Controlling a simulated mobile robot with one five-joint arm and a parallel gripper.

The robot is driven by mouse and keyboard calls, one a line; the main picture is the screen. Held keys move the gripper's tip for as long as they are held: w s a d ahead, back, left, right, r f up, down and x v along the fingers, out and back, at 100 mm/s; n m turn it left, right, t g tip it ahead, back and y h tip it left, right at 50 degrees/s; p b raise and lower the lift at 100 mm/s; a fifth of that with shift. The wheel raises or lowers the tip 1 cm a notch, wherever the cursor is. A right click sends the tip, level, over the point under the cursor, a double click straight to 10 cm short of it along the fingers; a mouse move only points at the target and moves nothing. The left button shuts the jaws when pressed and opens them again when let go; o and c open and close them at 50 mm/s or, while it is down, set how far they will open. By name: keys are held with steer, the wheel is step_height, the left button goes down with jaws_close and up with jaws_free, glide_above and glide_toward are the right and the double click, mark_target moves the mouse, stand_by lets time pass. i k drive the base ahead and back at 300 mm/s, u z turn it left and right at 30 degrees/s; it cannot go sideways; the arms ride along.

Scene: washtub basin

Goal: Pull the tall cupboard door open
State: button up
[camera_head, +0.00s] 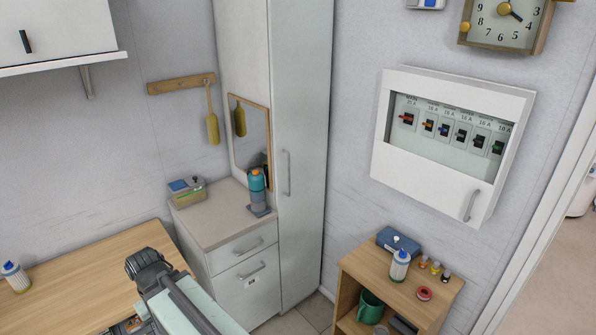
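The tall cupboard (301,130) stands in the corner in the middle of the view. It is pale and narrow, and its door looks shut. A grey vertical bar handle (286,173) sits on the door's left side, at about mid height in the view. My arm rises from the bottom of the view at lower left, well apart from the cupboard and its handle. A dark part shows at the arm's upper end, but I cannot make out gripper fingers, so I cannot tell whether they are open.
A low cabinet (222,225) with a teal bottle (257,187) stands left of the cupboard. A wooden shelf unit (440,298) with small items stands to the right. A wooden worktop (85,285) lies at lower left. Some bare floor (310,313) shows between the furniture.

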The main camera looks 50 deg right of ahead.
mark_target(300, 31)
steer(key=z, duration=0.3)
steer(key=i, duration=1)
steer(key=u, duration=0.05)
